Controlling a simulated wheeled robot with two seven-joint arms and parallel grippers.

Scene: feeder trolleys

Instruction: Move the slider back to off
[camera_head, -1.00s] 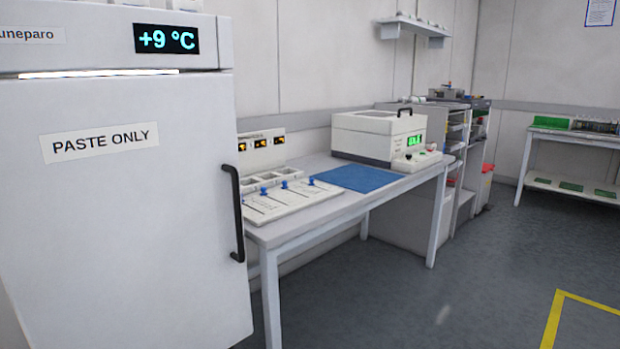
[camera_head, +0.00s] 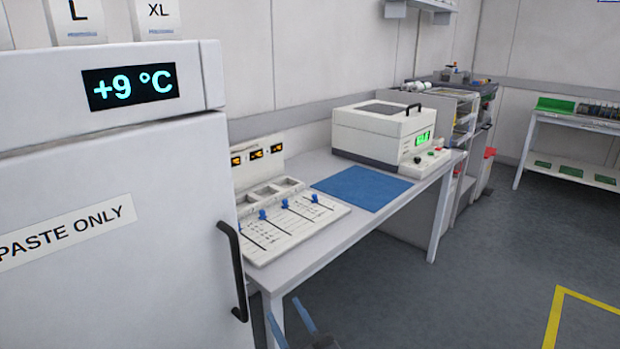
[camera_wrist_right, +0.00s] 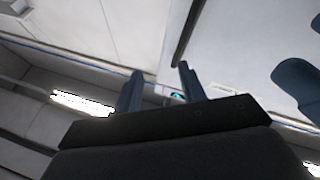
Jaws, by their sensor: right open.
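A white slider panel (camera_head: 290,232) lies on the bench beside the fridge. It has dark slots with blue slider knobs; I see one at the left (camera_head: 262,214), one in the middle (camera_head: 285,203) and one at the right (camera_head: 314,198). The labels are too small to read, so I cannot tell which position is off. The panel's left end is partly hidden by the fridge. My right gripper (camera_head: 284,312) is low in front of the bench, apart from the panel. It is open and empty, also in the right wrist view (camera_wrist_right: 160,72). My left gripper is not in view.
The fridge (camera_head: 110,200) with its black handle (camera_head: 235,270) stands close at the left. A blue mat (camera_head: 362,188) and a white lidded machine (camera_head: 380,137) are on the bench (camera_head: 330,240). A small display unit (camera_head: 258,158) stands behind the panel. The floor at right is clear.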

